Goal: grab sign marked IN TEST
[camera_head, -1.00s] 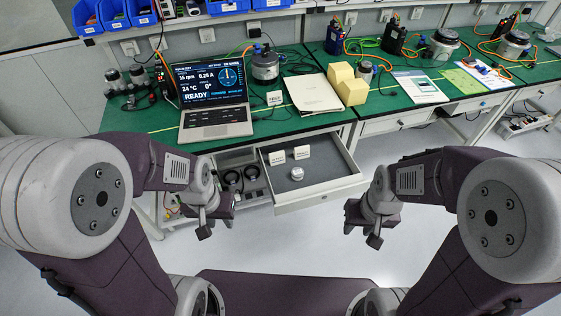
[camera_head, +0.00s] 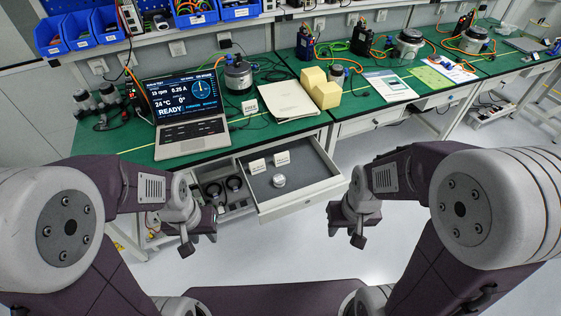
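Two small white signs stand in the open drawer, a left one (camera_head: 257,166) and a right one (camera_head: 282,158). A third small white sign (camera_head: 250,107) stands on the green bench right of the laptop. The lettering is too small to tell which one reads IN TEST. My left gripper (camera_head: 186,248) hangs in front of the bench, left of and below the drawer, apart from all signs. My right gripper (camera_head: 358,240) hangs to the right of and below the drawer front. Both seem empty; their finger gaps cannot be made out.
The open drawer (camera_head: 303,204) juts out between my arms and also holds a round metal part (camera_head: 279,181). A laptop (camera_head: 187,110), a motor unit (camera_head: 238,77), papers (camera_head: 290,100) and yellow blocks (camera_head: 326,95) stand on the bench. The floor before the drawer is clear.

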